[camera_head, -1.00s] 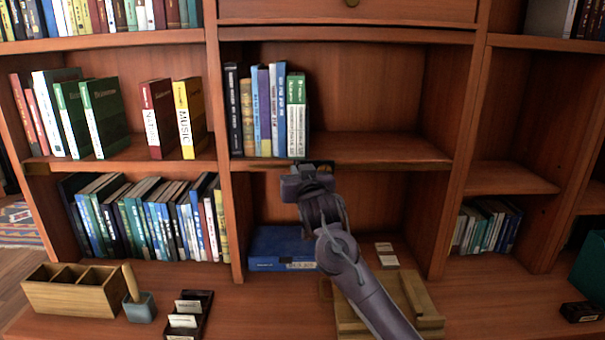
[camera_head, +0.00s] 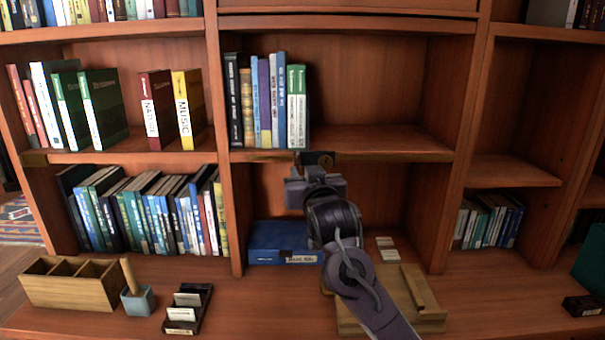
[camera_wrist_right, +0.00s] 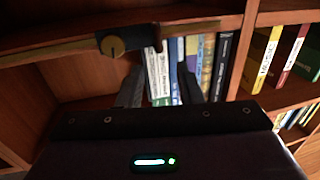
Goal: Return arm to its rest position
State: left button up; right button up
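My right arm (camera_head: 352,270) reaches in from the lower right of the head view. Its gripper (camera_head: 315,187) is in front of the middle bay, just below the shelf edge, and its fingertips are hard to make out there. In the right wrist view the two dark fingers of the gripper (camera_wrist_right: 160,88) stand apart. Nothing is held between them; upright books show behind the gap. My left arm and gripper are not in view.
A row of upright books (camera_head: 265,105) stands on the shelf above the gripper. A blue box (camera_head: 283,243) and a wooden stand (camera_head: 412,300) lie below. A dark plate (camera_wrist_right: 112,42) sits on the shelf edge. A wooden organizer (camera_head: 72,289) is at left.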

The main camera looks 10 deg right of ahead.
jog(key=shift+s, duration=0.5)
